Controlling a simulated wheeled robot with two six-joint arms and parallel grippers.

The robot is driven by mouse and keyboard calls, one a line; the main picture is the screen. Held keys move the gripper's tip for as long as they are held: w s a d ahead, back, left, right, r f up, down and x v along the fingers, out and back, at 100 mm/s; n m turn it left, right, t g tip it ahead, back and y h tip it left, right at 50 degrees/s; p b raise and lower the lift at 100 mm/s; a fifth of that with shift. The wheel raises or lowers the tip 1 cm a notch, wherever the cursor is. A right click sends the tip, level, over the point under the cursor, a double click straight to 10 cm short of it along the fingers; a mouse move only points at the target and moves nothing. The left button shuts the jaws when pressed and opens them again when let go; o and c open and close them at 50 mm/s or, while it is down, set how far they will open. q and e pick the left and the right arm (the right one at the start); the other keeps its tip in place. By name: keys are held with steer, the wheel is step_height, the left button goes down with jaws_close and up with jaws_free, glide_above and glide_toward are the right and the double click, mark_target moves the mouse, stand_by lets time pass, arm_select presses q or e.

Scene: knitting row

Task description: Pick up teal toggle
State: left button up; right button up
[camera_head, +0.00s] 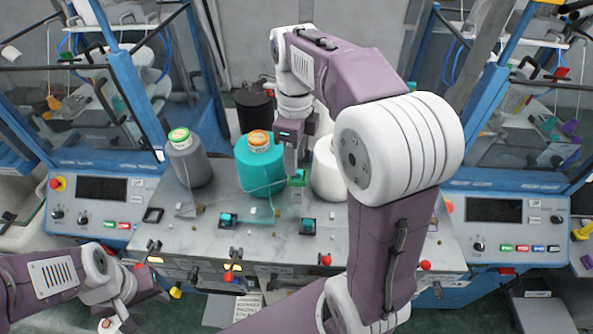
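Two teal toggles sit in dark square bases on the grey machine top, one left of centre (228,219) and one nearer the middle (308,225). A third, greener teal piece (299,178) is right at the fingertips of my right gripper (297,168), which points down beside the teal yarn cone (260,165). Whether the fingers are closed on this piece or just above it, I cannot tell. My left gripper (143,288) is at the lower left, in front of the machine, away from the toggles. Its fingers are too unclear to read.
A grey cone (188,160) stands left of the teal one. A white cone (328,170) stands right, partly hidden by my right arm. An empty-looking black square frame (153,215) lies at left. Red-tipped levers (228,275) line the front edge. Control panels (100,200) flank the top.

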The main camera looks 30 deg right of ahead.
steer(key=shift+s+f, duration=0.15)
steer(key=shift+f, duration=0.5)
steer(key=shift+s+f, duration=0.15)
steer(key=shift+f, duration=0.5)
steer(key=shift+w, duration=0.2)
jaws_close()
arm_select(q)
steer(key=shift+s+r, duration=0.2)
steer(key=shift+r, duration=0.05)
arm_select(e)
steer(key=shift+s, duration=0.1)
